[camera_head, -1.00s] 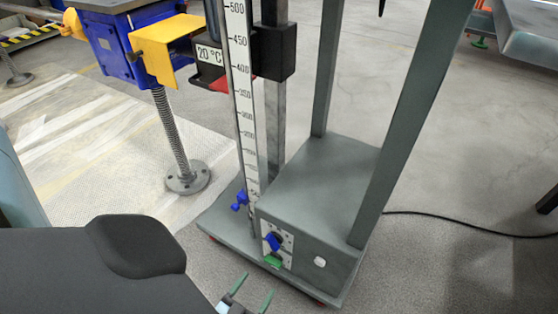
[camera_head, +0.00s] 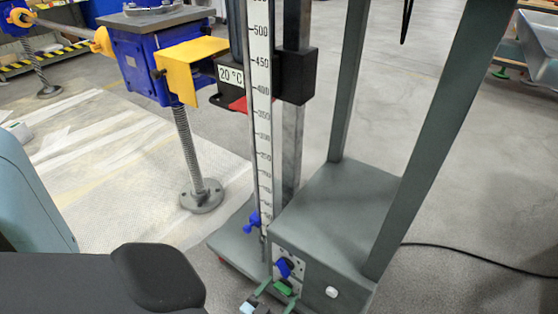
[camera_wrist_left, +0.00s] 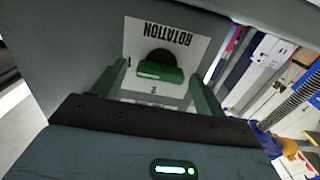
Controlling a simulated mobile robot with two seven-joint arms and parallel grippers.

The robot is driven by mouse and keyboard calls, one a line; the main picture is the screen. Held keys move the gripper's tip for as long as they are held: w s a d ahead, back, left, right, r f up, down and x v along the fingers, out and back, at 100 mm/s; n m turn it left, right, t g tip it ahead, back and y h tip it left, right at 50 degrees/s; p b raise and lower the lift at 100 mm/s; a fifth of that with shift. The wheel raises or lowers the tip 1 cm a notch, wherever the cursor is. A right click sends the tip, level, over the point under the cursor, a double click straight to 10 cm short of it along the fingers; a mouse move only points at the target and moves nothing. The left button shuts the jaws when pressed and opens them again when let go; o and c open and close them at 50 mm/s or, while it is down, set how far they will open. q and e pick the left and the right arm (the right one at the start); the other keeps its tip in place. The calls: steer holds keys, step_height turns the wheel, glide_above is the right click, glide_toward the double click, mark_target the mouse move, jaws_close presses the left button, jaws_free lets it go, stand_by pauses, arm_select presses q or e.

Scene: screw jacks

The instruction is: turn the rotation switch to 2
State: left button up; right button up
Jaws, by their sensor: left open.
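The rotation switch is a green knob (camera_head: 283,288) low on the front panel of the grey machine base. In the left wrist view the green knob (camera_wrist_left: 160,72) shows close up on a white plate, with the word ROTATION upside down above it and a small numeral, apparently 2, below it. Its green bar lies nearly level in that view. My left gripper (camera_head: 277,295) is open at the panel. In the left wrist view its fingers (camera_wrist_left: 158,78) stand on either side of the knob with gaps; contact is not visible. My right gripper is not in view.
A blue knob (camera_head: 285,267) sits just above the green one, and a white switch (camera_head: 332,292) to its right. A blue clamp screw (camera_head: 252,222) is on the scale column. A blue screw jack (camera_head: 150,60) stands left. A black cable (camera_head: 470,256) crosses open floor right.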

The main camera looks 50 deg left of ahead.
arm_select(q)
steer(key=shift+c, duration=0.3)
steer(key=c, duration=0.7)
steer(key=shift+c, duration=1.1)
